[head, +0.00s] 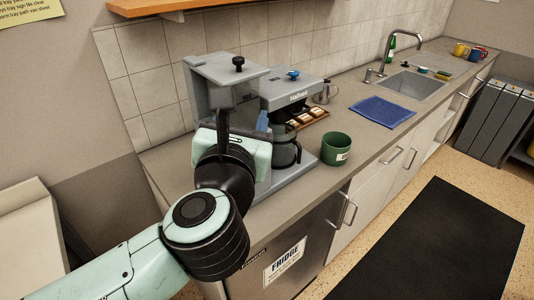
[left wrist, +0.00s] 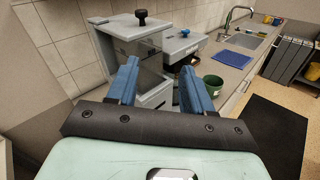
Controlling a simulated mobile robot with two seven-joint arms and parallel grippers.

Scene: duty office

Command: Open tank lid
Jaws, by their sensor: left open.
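The grey coffee machine (head: 292,92) stands on the counter by the tiled wall. Its water tank is the taller left part, with a flat grey lid (head: 217,68) on top that appears closed. A black knob (head: 238,64) stands up from the lid; it also shows in the left wrist view (left wrist: 141,16). My left gripper (head: 242,113) is in front of the tank, below lid height. Its two blue fingers (left wrist: 159,72) are apart with nothing between them. My arm hides part of the tank's lower front. My right gripper is in neither view.
A glass jug (head: 285,150) sits in the machine, which has a blue knob (head: 293,74) on top. A green mug (head: 336,149) stands right of it. A wooden shelf (head: 165,6) overhangs the counter. A blue mat (head: 382,112) and the sink (head: 412,86) lie farther right.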

